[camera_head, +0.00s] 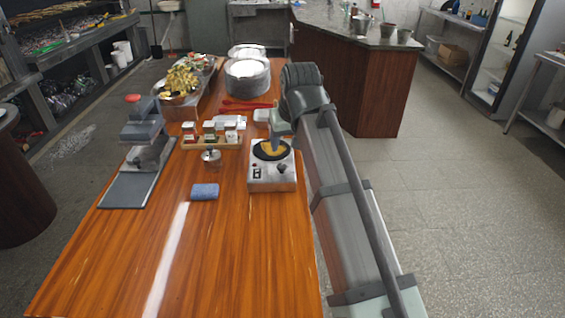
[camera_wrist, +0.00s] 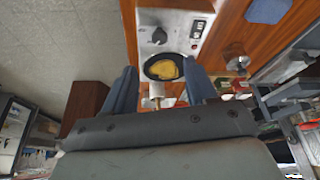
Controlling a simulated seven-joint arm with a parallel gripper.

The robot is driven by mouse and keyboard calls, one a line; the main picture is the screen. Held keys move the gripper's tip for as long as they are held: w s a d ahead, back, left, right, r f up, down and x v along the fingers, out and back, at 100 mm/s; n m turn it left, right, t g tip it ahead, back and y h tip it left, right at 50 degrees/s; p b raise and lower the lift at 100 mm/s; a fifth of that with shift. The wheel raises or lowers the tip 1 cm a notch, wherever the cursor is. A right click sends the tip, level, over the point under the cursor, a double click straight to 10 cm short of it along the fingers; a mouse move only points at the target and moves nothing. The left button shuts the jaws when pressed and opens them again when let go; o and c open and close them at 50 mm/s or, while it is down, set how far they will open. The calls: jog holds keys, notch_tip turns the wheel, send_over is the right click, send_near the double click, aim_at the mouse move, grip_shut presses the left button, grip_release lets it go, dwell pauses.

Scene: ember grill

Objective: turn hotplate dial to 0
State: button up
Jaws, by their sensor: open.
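The hotplate (camera_head: 272,181) is a small white box on the wooden counter, with a round black plate on top holding something yellow-orange (camera_head: 270,150). Its dark dial (camera_head: 282,169) is on the near face, right of a small dark switch panel (camera_head: 257,173). In the wrist view the dial (camera_wrist: 159,36) and switch panel (camera_wrist: 196,29) show beyond the black plate (camera_wrist: 163,67). My gripper (camera_wrist: 162,85) is open, its two blue-grey fingers apart below the dial in that view and not touching it. In the head view my arm hides part of the gripper. The dial's setting is too small to read.
A blue cloth (camera_head: 205,191) lies left of the hotplate. A rack of small jars (camera_head: 212,142), red utensils (camera_head: 246,104), stacked plates (camera_head: 247,78) and a food tray (camera_head: 183,88) stand farther back. A grey press-like device (camera_head: 145,150) is at left. The counter's near part is clear.

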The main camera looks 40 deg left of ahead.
aim_at(282, 166)
jog(key=x, duration=1)
jog(key=shift+a+f, duration=0.1)
jog(key=shift+f, duration=0.3)
jog(key=shift+w, duration=0.1)
jog(key=c, duration=1.1)
